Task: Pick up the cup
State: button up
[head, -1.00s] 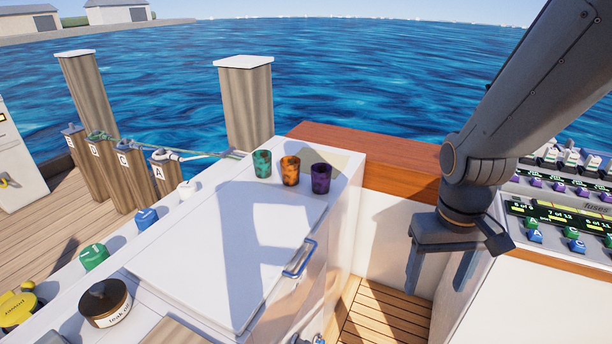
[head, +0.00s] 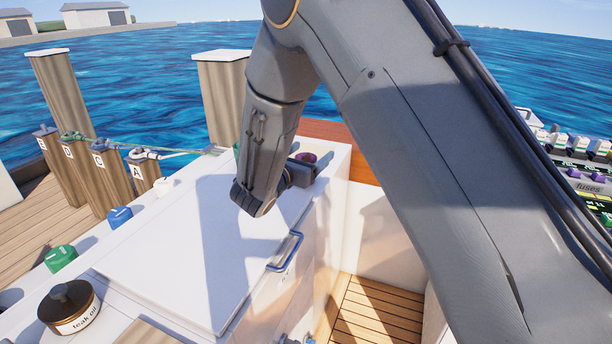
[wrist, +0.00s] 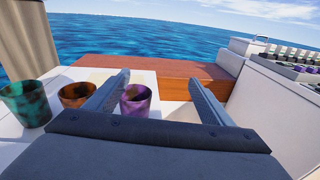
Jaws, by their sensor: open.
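Three cups stand in a row on the white hatch top; the task does not say which one. In the wrist view they are a teal cup (wrist: 27,103) at the left, an orange-brown cup (wrist: 75,95) and a purple cup (wrist: 135,101). My gripper (wrist: 162,80) is open and empty, its two fingers pointing toward the back. The purple cup shows between the fingers, close to the left one, which partly covers the orange cup's right side.
A teak oil jar (head: 69,307) and several coloured knobs, one blue (head: 119,217), line the left side. A wooden ledge (wrist: 170,68) lies behind the cups. A fuse panel (head: 580,160) stands at the right.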

jog(key=a+n+t+y, duration=0.1)
jog(key=a+n+t, duration=0.1)
jog(key=a, duration=0.2)
send_near(309, 159)
jog(key=shift+w+d+r+p, duration=0.2)
jog(key=shift+w+d+p, duration=0.1)
jog(key=shift+w+p, duration=0.15)
jog(key=shift+p+x, duration=0.45)
jog(key=shift+x, duration=2.5)
jog(key=shift+f, duration=0.15)
jog(key=c, duration=1.1)
